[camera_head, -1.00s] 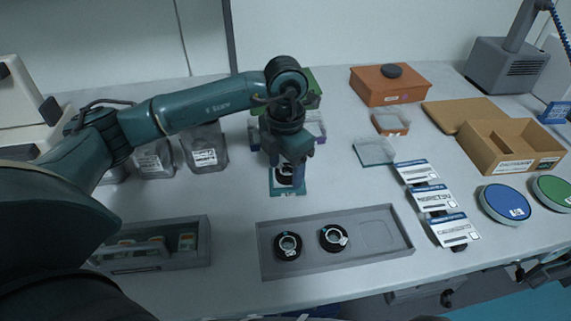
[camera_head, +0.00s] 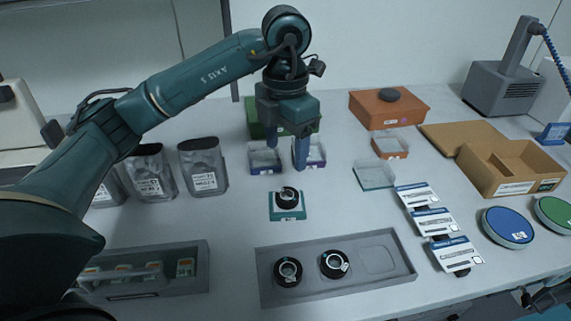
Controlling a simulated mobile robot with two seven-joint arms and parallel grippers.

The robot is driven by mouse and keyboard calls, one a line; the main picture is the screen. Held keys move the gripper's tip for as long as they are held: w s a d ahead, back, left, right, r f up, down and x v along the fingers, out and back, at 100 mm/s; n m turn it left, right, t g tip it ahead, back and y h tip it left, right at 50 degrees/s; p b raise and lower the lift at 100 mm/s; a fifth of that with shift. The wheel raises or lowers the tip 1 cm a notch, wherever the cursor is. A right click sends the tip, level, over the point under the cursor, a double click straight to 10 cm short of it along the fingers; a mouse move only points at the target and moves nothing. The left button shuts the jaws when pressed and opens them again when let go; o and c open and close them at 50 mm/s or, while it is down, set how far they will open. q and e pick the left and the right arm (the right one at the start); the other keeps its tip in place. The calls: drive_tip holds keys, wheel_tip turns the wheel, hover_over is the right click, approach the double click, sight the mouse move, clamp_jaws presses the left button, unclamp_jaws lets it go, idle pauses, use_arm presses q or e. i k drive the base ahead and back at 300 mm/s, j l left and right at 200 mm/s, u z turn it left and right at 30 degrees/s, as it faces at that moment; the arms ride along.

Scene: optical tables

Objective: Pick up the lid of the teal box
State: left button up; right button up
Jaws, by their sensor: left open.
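A small teal square piece (camera_head: 287,213) stands on the table in the middle, with a black round knob or ring (camera_head: 287,194) on top. I cannot tell whether it is a lid or a whole box. A shallow open teal box (camera_head: 374,177) with clear-looking walls stands to its right and slightly farther back. My left gripper (camera_head: 287,155) is open and empty, with its fingers pointing down above and behind the teal piece, apart from it. Its fingers partly cover the small purple boxes behind. My right gripper is not in view.
A grey tray (camera_head: 310,292) with two black ring mounts lies in front. Small purple (camera_head: 264,160) and orange (camera_head: 389,147) open boxes, a green box (camera_head: 256,130) and a large orange box (camera_head: 372,112) stand behind. Clear bags (camera_head: 203,170) stand left. White labelled cards lie right.

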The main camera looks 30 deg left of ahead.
sight(374, 174)
drive_tip(key=k, duration=1)
